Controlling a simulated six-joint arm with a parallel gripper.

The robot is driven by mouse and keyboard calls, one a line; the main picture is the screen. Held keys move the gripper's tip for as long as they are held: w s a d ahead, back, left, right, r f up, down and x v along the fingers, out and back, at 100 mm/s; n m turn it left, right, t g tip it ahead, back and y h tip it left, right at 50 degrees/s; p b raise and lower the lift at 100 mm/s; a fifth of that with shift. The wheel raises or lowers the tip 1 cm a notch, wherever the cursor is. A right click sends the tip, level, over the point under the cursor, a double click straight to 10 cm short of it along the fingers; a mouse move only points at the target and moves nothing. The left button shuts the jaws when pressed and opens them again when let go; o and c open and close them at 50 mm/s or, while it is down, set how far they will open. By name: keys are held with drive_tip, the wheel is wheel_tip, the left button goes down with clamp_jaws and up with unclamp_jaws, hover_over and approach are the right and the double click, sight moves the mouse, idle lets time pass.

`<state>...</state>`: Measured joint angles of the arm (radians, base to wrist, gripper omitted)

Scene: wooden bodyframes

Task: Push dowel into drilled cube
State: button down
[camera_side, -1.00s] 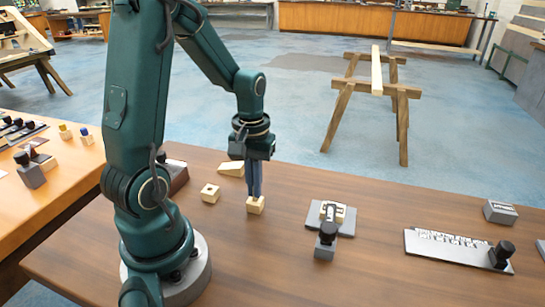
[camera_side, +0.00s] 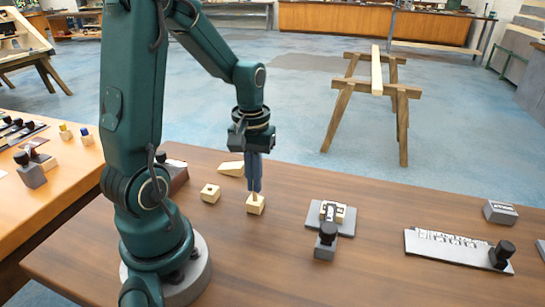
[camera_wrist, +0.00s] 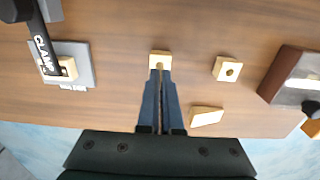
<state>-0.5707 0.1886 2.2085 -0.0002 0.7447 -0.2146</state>
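A pale wooden cube (camera_side: 256,206) stands on the brown bench directly below my gripper. It also shows in the wrist view (camera_wrist: 160,58). A short tan dowel (camera_side: 255,196) stands upright at the cube's top, between it and my fingertips; how deep it sits is not visible. My gripper (camera_side: 254,189) points straight down just above the cube. Its blue fingers are close together with a thin gap in the wrist view (camera_wrist: 160,76). The dowel's end (camera_wrist: 159,66) shows at the fingertips; whether they grip it is unclear.
A second cube with a hole (camera_side: 210,193) and a wooden wedge (camera_side: 231,169) lie nearby to the left. A grey fixture with a black-knobbed clamp (camera_side: 328,238) stands to the right. Farther right is a grey plate (camera_side: 445,248). Bench between cube and fixture is clear.

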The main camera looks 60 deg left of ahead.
drive_tip(key=shift+r, duration=1.2)
drive_tip(key=shift+s, duration=0.1)
drive_tip(key=s+a+r+n, duration=0.3)
drive_tip(key=s+a+r, duration=0.2)
drive_tip(key=s+a, duration=0.2)
drive_tip(key=shift+s+a+n, duration=0.3)
drive_tip(key=shift+s+a, duration=0.05)
drive_tip(key=shift+a, duration=0.05)
drive_tip(key=shift+f, duration=0.1)
drive_tip(key=shift+f, duration=2.85)
drive_tip(key=shift+f, duration=1.65)
